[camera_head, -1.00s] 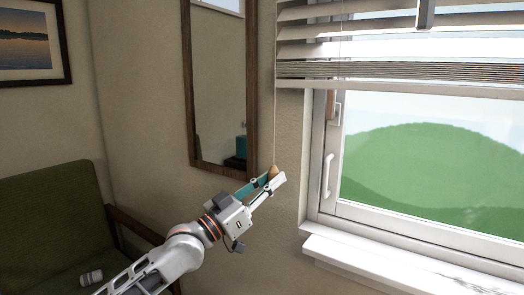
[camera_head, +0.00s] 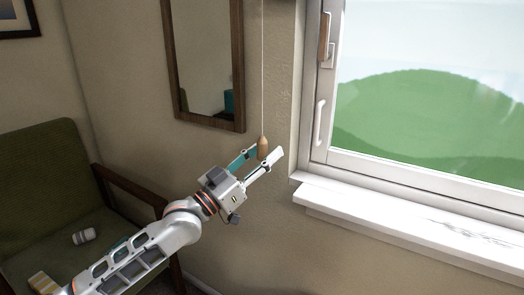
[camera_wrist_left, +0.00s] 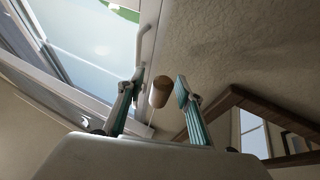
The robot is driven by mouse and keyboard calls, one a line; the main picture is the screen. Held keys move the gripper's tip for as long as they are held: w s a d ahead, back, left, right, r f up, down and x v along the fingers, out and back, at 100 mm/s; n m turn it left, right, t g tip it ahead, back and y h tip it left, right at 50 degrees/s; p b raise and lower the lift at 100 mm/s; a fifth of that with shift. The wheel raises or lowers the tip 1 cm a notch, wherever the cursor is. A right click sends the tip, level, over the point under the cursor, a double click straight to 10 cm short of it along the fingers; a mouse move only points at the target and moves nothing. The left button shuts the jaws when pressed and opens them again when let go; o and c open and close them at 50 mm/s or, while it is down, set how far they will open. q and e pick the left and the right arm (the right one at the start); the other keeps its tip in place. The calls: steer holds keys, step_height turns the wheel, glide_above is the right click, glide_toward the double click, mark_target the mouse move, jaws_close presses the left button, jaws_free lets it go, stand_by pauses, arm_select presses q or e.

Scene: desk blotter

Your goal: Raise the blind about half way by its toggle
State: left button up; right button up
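The toggle (camera_head: 263,148) is a small tan wooden piece hanging on a thin pale cord (camera_head: 263,70) left of the window. My left gripper (camera_head: 266,153) is open around it at its fingertips. In the left wrist view the toggle (camera_wrist_left: 160,92) hangs between the two parted fingers of the left gripper (camera_wrist_left: 161,90), with gaps at both sides. The blind itself is outside the views now. My right gripper is not in view.
The window (camera_head: 420,110) with its white handle (camera_head: 319,122) and sill (camera_head: 410,215) is to the right. A wood-framed mirror (camera_head: 207,60) hangs on the wall behind the cord. A green armchair (camera_head: 45,180) stands at the left.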

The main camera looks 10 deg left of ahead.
arm_select(q)
steer(key=shift+s+a+r, duration=0.1)
steer(key=shift+a+r, duration=0.05)
steer(key=shift+r, duration=0.1)
steer(key=shift+s+a+f, duration=0.25)
steer(key=shift+s+a, duration=0.05)
steer(key=v, duration=1.1)
steer(key=shift+s, duration=0.1)
